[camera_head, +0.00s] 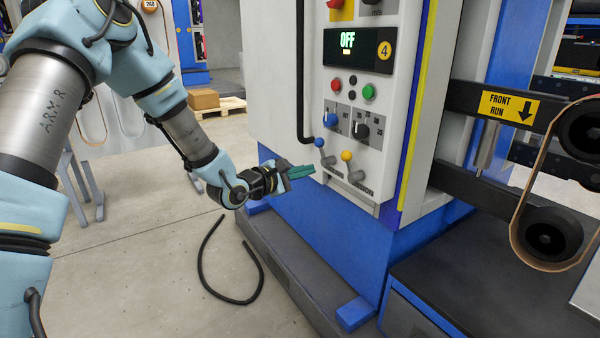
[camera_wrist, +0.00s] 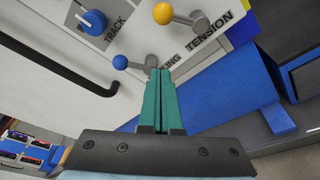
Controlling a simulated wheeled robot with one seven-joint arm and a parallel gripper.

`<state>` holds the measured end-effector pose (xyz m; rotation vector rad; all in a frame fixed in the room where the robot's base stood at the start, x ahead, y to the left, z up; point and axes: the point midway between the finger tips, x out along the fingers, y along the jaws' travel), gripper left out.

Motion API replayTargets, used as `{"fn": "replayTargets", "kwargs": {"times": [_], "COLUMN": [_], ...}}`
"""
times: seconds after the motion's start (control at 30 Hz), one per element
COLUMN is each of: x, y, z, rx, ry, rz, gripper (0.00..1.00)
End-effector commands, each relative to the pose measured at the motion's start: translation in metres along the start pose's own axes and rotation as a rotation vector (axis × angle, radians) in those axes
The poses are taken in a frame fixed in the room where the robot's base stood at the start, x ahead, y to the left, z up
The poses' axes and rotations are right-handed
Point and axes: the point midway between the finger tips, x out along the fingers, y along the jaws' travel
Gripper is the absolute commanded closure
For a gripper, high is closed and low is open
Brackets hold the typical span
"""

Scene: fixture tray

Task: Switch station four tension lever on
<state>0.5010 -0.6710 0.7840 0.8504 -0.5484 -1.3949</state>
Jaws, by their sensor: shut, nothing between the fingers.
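The tension lever is the yellow-ball lever (camera_head: 347,156) low on the station four panel. In the wrist view its yellow ball (camera_wrist: 163,13) sits at the end of a grey stem, with the TENSION label beside it. A blue-ball lever (camera_head: 319,143) stands to its left; it shows in the wrist view (camera_wrist: 120,62) with its stem close to my fingertips. My gripper (camera_head: 312,170) has green fingers, pressed together and empty, just left of the blue lever's stem in the head view. The fingertips (camera_wrist: 160,72) also show in the wrist view. I cannot tell whether they touch the stem.
A blue knob (camera_head: 331,118), a black knob (camera_head: 362,130), a red button (camera_head: 336,84) and a green button (camera_head: 368,92) sit above the levers. A black rail (camera_head: 301,80) runs down the panel's left side. Belt rollers stand right.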

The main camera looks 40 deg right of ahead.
Motion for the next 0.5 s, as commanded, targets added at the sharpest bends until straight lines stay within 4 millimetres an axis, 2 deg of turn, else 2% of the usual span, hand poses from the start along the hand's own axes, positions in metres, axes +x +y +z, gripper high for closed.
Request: {"fn": "replayTargets", "kwargs": {"times": [0.03, 0.23, 0.33, 0.5], "x": [0.012, 0.052, 0.055, 0.058], "y": [-0.001, -0.001, 0.001, 0.0], "z": [0.001, 0.001, 0.019, 0.034], "rx": [0.003, 0.003, 0.003, 0.001], "ry": [-0.003, -0.002, -0.004, 0.0], "rz": [-0.002, -0.001, -0.002, -0.001], "gripper": [1.0, 1.0, 1.0, 1.0]}}
